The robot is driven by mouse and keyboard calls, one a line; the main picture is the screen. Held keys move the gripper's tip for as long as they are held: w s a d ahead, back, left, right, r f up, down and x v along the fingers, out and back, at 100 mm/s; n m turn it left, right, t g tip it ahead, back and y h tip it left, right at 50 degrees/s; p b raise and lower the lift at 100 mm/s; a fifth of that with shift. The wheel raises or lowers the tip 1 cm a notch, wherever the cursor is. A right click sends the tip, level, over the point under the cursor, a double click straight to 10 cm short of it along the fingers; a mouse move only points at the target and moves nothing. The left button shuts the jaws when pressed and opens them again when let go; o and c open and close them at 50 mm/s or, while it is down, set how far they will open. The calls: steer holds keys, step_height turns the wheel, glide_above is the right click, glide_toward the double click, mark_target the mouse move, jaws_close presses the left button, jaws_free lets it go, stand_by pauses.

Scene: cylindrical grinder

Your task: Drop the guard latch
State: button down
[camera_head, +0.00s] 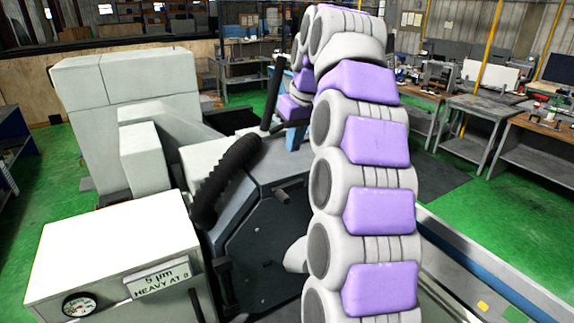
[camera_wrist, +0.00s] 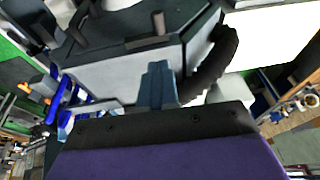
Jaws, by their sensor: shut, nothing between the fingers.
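The dark grey guard (camera_head: 262,235) of the grinder stands in the middle of the head view, partly hidden behind my arm. A short dark peg (camera_head: 282,195) sticks out of its face; pegs also show in the wrist view (camera_wrist: 158,22). A black tilted bar (camera_head: 273,92) rises behind the guard's top edge. I cannot tell which of these parts is the latch. My gripper (camera_wrist: 157,68) is shut and empty, with its blue-grey fingers pointing towards the guard in the wrist view. In the head view my gripper (camera_head: 296,135) is by the guard's upper edge, partly hidden by my arm.
A black corrugated hose (camera_head: 228,180) curves beside the guard, close to my fingers in the wrist view. A white cabinet (camera_head: 110,250) with a gauge stands at the front left. Workbenches (camera_head: 480,115) stand at the right. Green floor is clear at the far left.

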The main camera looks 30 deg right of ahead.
steer(key=b, duration=0.5)
glide_toward(283, 193)
steer(key=w, duration=0.1)
steer(key=x, duration=0.2)
steer(key=shift+w+d+f, duration=0.1)
steer(key=shift+w+f, duration=0.05)
steer(key=shift+f, duration=0.15)
steer(key=shift+a+f, duration=0.2)
steer(key=shift+f, duration=0.55)
steer(key=shift+d+f, duration=0.2)
steer(key=shift+f, duration=0.75)
steer(key=shift+a, duration=0.15)
